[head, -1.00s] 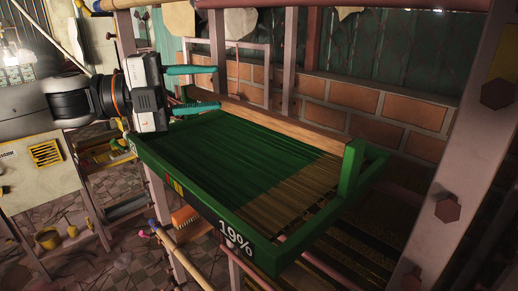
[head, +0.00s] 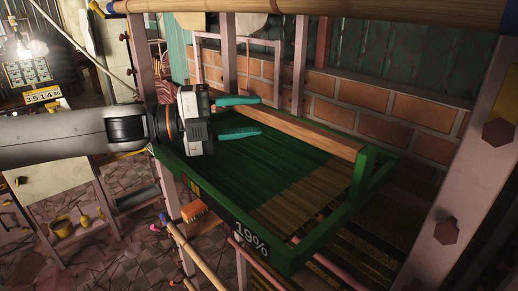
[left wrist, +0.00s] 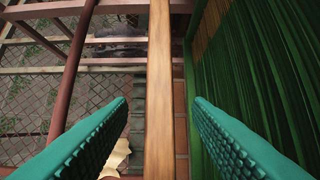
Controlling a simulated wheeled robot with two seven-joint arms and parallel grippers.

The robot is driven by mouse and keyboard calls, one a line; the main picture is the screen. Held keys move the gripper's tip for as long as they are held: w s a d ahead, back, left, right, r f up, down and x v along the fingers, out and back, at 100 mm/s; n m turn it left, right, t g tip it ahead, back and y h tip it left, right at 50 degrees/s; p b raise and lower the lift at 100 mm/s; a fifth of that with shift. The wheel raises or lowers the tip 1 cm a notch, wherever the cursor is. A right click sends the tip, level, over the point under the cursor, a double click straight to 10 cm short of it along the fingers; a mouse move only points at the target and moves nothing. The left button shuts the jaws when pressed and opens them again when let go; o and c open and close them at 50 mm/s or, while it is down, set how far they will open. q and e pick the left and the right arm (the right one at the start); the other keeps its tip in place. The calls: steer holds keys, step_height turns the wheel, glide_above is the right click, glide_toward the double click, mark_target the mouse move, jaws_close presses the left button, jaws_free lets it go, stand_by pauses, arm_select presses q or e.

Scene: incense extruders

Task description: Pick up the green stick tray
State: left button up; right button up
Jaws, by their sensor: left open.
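The green stick tray (head: 342,222) is a green frame filled with green and brown sticks, with a 19% label on its front rim. It sits on the rack in the middle of the head view. Its wooden handle bar (head: 312,130) runs along the far side. My left gripper (head: 260,115) is open at the handle's left part, its teal fingers pointing right. In the left wrist view, the bar (left wrist: 159,60) runs between the two spread fingers (left wrist: 159,103), with gaps on both sides. The tray's sticks (left wrist: 255,60) show at right. My right gripper is not in view.
A brick wall (head: 350,93) stands close behind the tray. A pale rack post (head: 455,190) with bolts rises at right, and a wooden pole (head: 330,9) crosses the top. An orange block (head: 194,210) and poles lie below the front rim.

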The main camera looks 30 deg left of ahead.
arm_select(q)
steer(key=shift+w+d+f, duration=0.1)
steer(key=shift+w+d, duration=0.15)
steer(key=shift+x, duration=0.95)
jaws_close()
